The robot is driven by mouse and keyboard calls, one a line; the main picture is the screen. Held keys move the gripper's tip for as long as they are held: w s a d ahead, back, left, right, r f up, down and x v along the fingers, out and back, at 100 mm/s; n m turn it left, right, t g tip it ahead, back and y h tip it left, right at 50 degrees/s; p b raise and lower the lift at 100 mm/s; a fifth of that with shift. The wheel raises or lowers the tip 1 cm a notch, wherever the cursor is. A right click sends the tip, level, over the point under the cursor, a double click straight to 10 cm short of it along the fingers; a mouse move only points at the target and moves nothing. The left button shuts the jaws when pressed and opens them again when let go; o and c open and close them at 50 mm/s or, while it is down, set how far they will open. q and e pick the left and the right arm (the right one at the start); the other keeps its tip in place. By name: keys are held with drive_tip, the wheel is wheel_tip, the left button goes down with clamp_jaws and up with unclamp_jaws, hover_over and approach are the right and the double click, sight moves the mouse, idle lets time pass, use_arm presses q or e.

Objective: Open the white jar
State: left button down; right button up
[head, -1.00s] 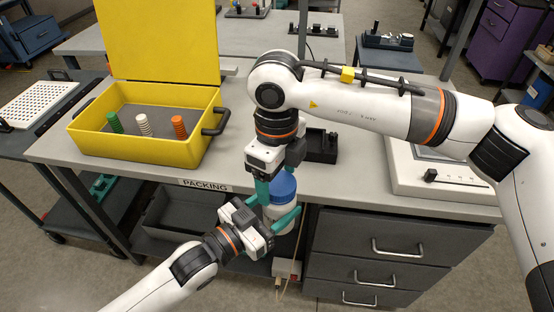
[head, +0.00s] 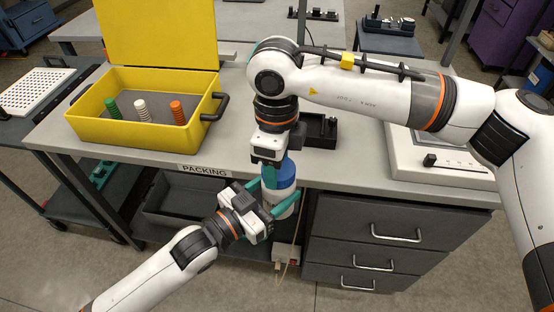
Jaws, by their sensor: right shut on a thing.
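The white jar (head: 284,210) with a blue lid (head: 284,176) is held upright in the air, just in front of the bench edge. My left gripper (head: 271,198) comes from the lower left, with its teal fingers on either side of the jar's body, shut on it. My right gripper (head: 275,172) points down from above and is shut on the blue lid. Its fingers are partly hidden. The lid sits on the jar; I cannot tell whether it is loosened.
The bench (head: 345,172) is behind the jar. On it stand an open yellow case (head: 130,135) with green, white and orange stacks, a black tray (head: 322,138) and a pale device (head: 455,178). Grey drawers (head: 380,235) are below right. Bare floor is in front.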

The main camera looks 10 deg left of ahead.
use_arm(q)
drive_tip(key=shift+w, duration=0.1)
use_arm(e)
drive_tip(key=shift+s+a+r, duration=0.1)
idle(0.5)
use_arm(q)
drive_tip(key=shift+a+f, duration=0.1)
drive_tip(key=shift+f, duration=0.05)
use_arm(e)
drive_tip(key=shift+r, duration=1.05)
